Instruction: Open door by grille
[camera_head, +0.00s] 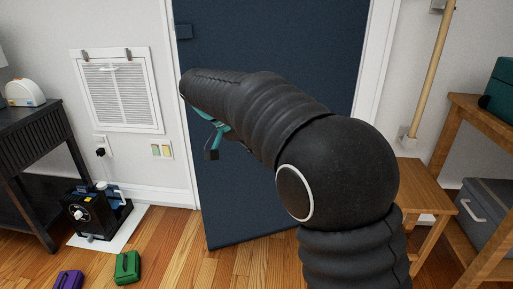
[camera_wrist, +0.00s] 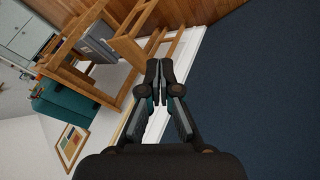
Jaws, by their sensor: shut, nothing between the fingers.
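The dark blue door (camera_head: 270,40) stands beside the white wall grille (camera_head: 118,90). Its lower left corner reaches out over the wood floor past the wall line, so it looks ajar. A small dark fitting (camera_head: 183,31) shows at its upper left edge. My arm crosses in front of the door and hides its middle. In the head view my gripper (camera_head: 212,145) is partly hidden behind my arm, in front of the door's left part. In the wrist view my gripper (camera_wrist: 158,72) is shut and empty, with the blue door surface (camera_wrist: 250,80) to its right.
A black cabinet (camera_head: 35,130) and a black machine (camera_head: 95,212) stand at left. A green box (camera_head: 128,267) and a purple box (camera_head: 68,280) lie on the floor. A wooden stool (camera_head: 415,180) and shelf stand at right. Floor before the door is clear.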

